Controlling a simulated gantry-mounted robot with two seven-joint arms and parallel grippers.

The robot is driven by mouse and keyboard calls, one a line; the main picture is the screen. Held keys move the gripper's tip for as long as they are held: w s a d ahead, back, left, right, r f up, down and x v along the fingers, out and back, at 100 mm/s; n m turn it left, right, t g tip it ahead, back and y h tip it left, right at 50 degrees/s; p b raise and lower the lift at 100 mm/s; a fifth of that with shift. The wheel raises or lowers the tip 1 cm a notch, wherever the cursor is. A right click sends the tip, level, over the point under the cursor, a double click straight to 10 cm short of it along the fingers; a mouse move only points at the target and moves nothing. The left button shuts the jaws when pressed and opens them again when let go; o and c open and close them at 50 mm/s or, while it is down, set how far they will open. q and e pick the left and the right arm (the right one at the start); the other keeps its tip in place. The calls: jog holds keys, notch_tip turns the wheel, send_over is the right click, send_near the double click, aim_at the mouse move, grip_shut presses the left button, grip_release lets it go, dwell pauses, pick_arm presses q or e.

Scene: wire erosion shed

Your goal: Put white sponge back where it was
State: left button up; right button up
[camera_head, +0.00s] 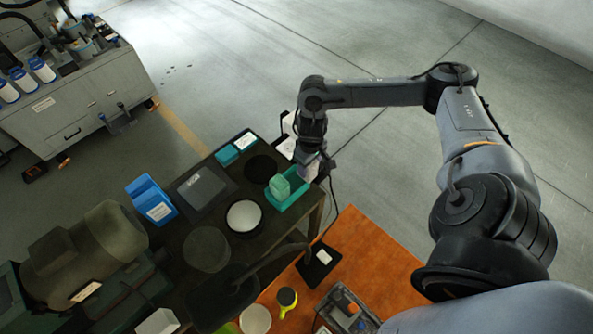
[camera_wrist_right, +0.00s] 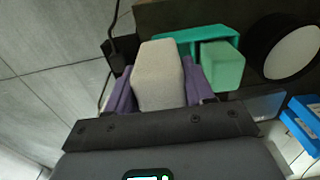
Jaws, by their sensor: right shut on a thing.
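My right gripper (camera_head: 318,168) is shut on the white sponge, a pale grey-white block (camera_wrist_right: 158,75) that stands up between its purple fingers in the right wrist view. In the head view the gripper is at the far right end of the dark bench, beside a teal tray (camera_head: 297,200). A light green block (camera_head: 280,187) sits in the tray's left part. In the wrist view the tray (camera_wrist_right: 208,32) and green block (camera_wrist_right: 222,65) lie beyond and right of the sponge. Whether the sponge is above the tray is unclear. My left gripper is not in view.
On the bench (camera_head: 222,215) are a white round dish (camera_head: 244,215), a black disc (camera_head: 261,168), a dark flat box (camera_head: 200,187) and a blue bin (camera_head: 152,200). A dark cable (camera_head: 335,205) hangs near my gripper. An orange surface (camera_head: 370,245) lies nearer.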

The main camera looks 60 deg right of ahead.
jog(key=shift+w+a+f+p, duration=0.15)
jog(key=shift+w+f, duration=0.55)
jog(key=shift+f, duration=0.4)
jog(key=shift+w+a+f+p, duration=0.15)
jog(key=shift+w+f, duration=0.5)
jog(key=shift+f, duration=0.4)
jog(key=shift+w+f+p, duration=0.15)
jog(key=shift+w+f, duration=0.55)
jog(key=shift+f, duration=0.4)
jog(key=o, duration=0.7)
jog(key=shift+f, duration=0.1)
